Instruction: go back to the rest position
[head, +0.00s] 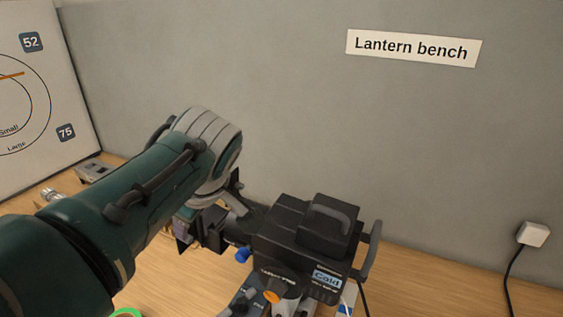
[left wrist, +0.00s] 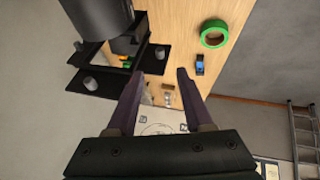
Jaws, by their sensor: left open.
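My left arm reaches in from the lower left in the head view. Its wrist is behind the black lantern labelled "Cold" (head: 310,240), to the left of it. The left gripper's fingers are hard to make out there. In the left wrist view my left gripper (left wrist: 160,72) is open, with nothing between its two purplish fingers. The lantern's dark barrel (left wrist: 98,18) and black flaps show beyond the fingers, at the upper left. My right gripper is in neither view.
Below the lantern are a blue knob (head: 243,255) and an orange knob (head: 271,297). A green tape ring (left wrist: 214,34) lies on the wooden bench. A dial board (head: 30,100) leans at the left. A white plug (head: 533,234) with a black cable is on the right wall.

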